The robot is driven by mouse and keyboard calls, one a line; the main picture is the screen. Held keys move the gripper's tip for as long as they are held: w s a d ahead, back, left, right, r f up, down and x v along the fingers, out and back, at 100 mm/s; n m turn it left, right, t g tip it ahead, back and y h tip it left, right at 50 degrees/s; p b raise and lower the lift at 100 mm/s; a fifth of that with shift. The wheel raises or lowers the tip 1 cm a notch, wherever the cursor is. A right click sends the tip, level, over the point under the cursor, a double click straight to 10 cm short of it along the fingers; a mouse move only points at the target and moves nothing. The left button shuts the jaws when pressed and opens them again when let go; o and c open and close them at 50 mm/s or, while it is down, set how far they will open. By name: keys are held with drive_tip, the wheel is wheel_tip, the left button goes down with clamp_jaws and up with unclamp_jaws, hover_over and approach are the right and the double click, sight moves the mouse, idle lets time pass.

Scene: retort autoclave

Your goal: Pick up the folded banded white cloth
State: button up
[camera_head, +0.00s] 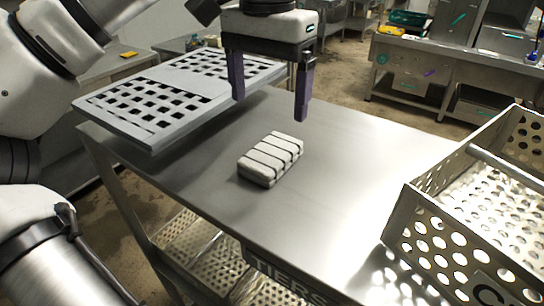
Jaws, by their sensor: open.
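The folded white cloth (270,159) lies on the steel table (330,185), near its middle. Dark bands run across it. My gripper (270,108) hangs above and beyond the cloth in the picture, with its two dark purple fingers pointing down. The fingers are spread apart with nothing between them. The cloth is apart from the fingers and shows in full. My white arm fills the left edge of the picture.
A grey perforated tray (150,137) lies at the table's left end, behind the gripper. A perforated metal basket (420,235) stands on the right. Bare tabletop surrounds the cloth. A lower perforated shelf (205,250) shows under the table. Steel benches stand behind.

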hover_over(267, 154)
wheel_tip(267, 154, down, 5)
drive_tip(key=shift+w+d+f, duration=0.1)
drive_tip(key=shift+d+f, duration=0.05)
drive_tip(key=shift+f+p, duration=0.75)
drive_tip(key=shift+f, duration=1.9)
drive_tip(key=c, duration=1.1)
